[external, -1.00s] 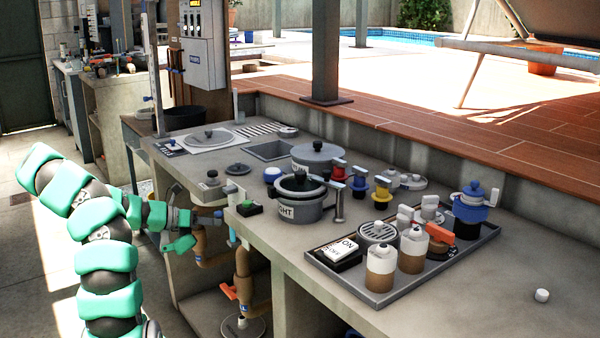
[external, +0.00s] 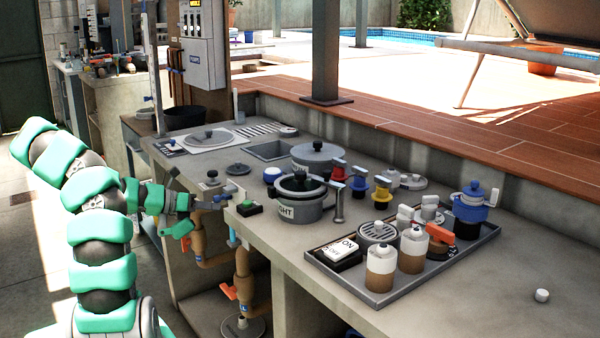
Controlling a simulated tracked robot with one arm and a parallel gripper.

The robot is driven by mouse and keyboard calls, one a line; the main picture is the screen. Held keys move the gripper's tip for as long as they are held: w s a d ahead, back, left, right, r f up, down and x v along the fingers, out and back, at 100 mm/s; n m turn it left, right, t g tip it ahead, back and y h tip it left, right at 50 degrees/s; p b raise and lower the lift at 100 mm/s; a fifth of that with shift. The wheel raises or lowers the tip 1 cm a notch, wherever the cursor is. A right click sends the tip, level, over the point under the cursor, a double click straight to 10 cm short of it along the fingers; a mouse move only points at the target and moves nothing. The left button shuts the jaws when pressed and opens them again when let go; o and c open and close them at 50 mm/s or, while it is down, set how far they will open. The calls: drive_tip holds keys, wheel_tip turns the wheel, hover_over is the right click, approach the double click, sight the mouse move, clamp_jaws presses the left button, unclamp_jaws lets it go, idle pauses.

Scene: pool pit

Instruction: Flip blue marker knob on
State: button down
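A small blue-marked knob (external: 221,198) shows at the front edge of the counter, just left of the green button box. It sits above tan pipework. My gripper (external: 191,212) is at the counter's front face, immediately left of this knob, pointing right. Its dark upper part and green lower finger overlap in this view. I cannot tell whether the fingers touch the knob, or how far apart they are.
The green button box (external: 249,208) is close on the right at the counter edge. Tan pipes with an orange handle (external: 229,291) stand below. Pots, including a grey one (external: 314,210), and a tray (external: 378,297) with bottles occupy the counter. The floor at left is open.

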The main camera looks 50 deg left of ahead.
wheel_tip(320, 180, down, 4)
drive_tip(key=d, duration=0.2)
drive_tip(key=p+v, duration=0.2)
drive_tip(key=v, duration=0.8)
drive_tip(key=shift+r, duration=0.2)
